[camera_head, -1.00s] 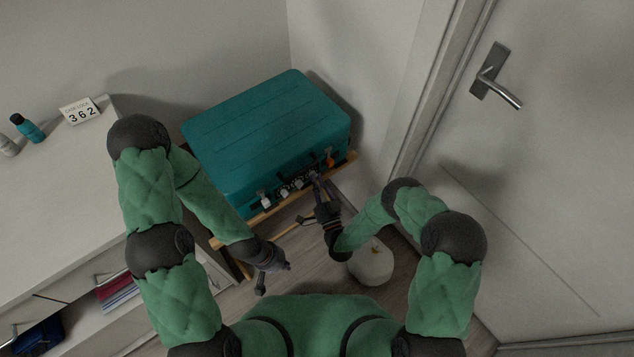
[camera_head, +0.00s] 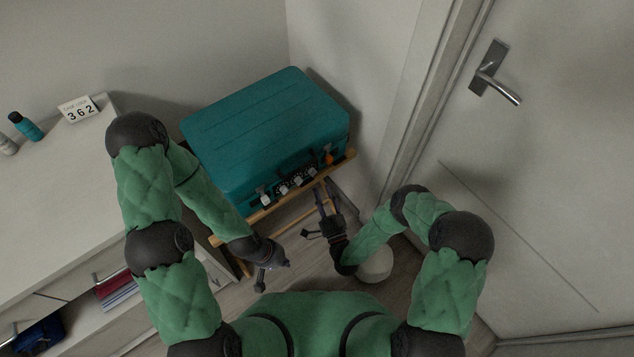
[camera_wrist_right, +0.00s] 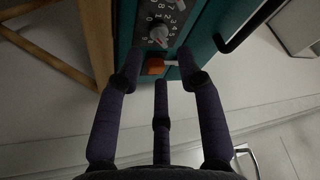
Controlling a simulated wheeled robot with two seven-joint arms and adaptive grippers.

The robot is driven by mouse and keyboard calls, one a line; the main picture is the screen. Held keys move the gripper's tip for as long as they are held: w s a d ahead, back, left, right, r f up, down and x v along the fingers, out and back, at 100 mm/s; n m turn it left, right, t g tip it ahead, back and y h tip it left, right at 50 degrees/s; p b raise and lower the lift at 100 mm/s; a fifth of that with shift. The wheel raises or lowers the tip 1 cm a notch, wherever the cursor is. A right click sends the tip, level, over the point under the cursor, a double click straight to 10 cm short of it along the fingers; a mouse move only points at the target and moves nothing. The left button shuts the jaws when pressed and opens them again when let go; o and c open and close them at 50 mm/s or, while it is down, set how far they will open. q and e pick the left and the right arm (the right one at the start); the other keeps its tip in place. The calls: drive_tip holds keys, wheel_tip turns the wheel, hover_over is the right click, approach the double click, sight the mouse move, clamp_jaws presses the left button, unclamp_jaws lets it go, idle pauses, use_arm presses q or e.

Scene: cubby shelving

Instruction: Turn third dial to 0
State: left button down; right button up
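An orange piece (camera_head: 328,158) is near the right end of that row. My right gripper (camera_head: 322,192) is in front of the case, apart from the dials. Its three fingers (camera_wrist_right: 160,72) are spread and empty. My left gripper (camera_head: 275,275) is open and empty, low and in front of the case. The dials' settings are too small to read in the head view.
The case rests on a wooden stand (camera_head: 350,155). A card reading 362 (camera_head: 77,108) and a teal bottle (camera_head: 25,127) stand on the white cabinet (camera_head: 60,190) at left. A door (camera_head: 560,150) is at right. A pale round object (camera_head: 375,265) is below my right forearm.

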drive_tip(key=v, duration=0.6)
drive_tip(key=shift+s, duration=0.1)
idle(0.4)
drive_tip(key=w+d+f+n+g+h+p, duration=0.2)
drive_tip(key=w+f+n+g+p, duration=0.15)
drive_tip(key=g, duration=0.55)
drive_tip(key=s+d+r+g+p, duration=0.1)
drive_tip(key=s+r+g, duration=0.1)
drive_tip(key=s, duration=0.4)
drive_tip(key=s+d+r+g+p, duration=0.1)
drive_tip(key=s+r+g, duration=0.1)
drive_tip(key=s+g, duration=0.3)
drive_tip(key=s+d+r+g+h+p, duration=0.1)
drive_tip(key=s+r+g+p, duration=0.1)
drive_tip(key=s, duration=0.5)
drive_tip(key=shift+d+r+g, duration=0.35)
drive_tip(key=shift+r+g, duration=0.1)
drive_tip(key=shift+g, duration=0.35)
drive_tip(key=shift+m, duration=0.25)
